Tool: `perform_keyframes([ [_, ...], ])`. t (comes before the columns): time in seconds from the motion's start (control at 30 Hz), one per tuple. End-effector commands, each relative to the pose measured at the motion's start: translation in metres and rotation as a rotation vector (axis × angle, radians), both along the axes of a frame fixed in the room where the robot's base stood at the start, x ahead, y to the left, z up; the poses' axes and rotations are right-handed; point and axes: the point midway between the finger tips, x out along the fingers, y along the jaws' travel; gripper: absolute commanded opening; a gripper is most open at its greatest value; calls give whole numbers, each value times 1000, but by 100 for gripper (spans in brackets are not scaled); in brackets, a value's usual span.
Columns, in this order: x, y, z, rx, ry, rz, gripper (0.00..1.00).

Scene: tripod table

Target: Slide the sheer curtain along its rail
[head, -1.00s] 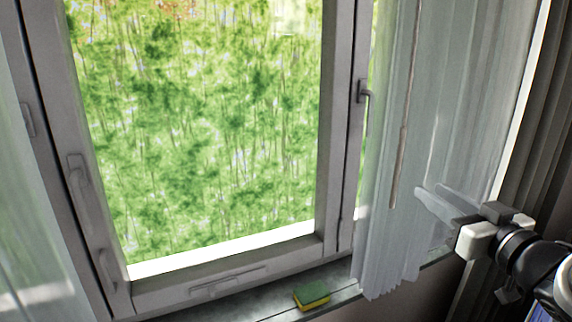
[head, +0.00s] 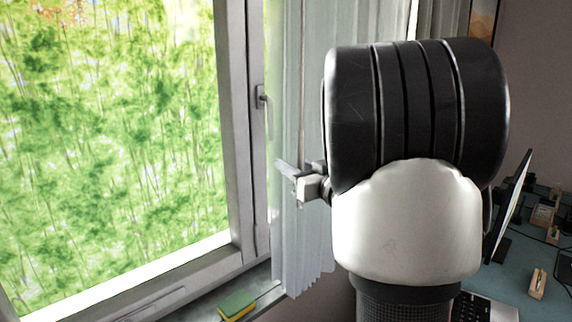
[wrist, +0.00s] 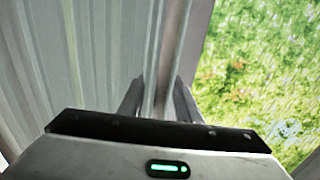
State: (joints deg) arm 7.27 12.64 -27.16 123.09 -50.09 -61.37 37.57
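The sheer curtain (head: 300,255) hangs gathered in pleats at the right side of the window. A thin draw wand (head: 302,90) hangs down in front of it. My gripper (head: 286,172) is at the lower part of the wand, close to the curtain. In the wrist view, the fingers (wrist: 159,95) stand apart, with a narrow upright strip between them, wand or curtain edge. I cannot tell whether they touch it. The pleated curtain (wrist: 90,60) fills the left of that view. The rail is out of view, and my arm hides part of the curtain.
The window frame (head: 245,130) has a handle (head: 263,98) just left of the curtain. A green and yellow sponge (head: 237,305) lies on the sill. At the right, a desk (head: 515,275) holds a monitor (head: 510,205), a keyboard and small wooden items.

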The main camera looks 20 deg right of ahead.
Motion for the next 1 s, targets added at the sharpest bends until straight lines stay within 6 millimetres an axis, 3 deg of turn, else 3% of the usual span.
perform_keyframes([
  [0.33, 4, 1, 0, 0, -1, 0, 30],
  [0.5, 4, 1, 0, 0, -1, 0, 2],
  [0.53, 4, 1, 0, 0, -1, 0, 0],
  [0.83, 4, 2, 0, 0, -1, 0, 0],
  [1.0, -1, 13, -1, 1, -1, 2, 0],
])
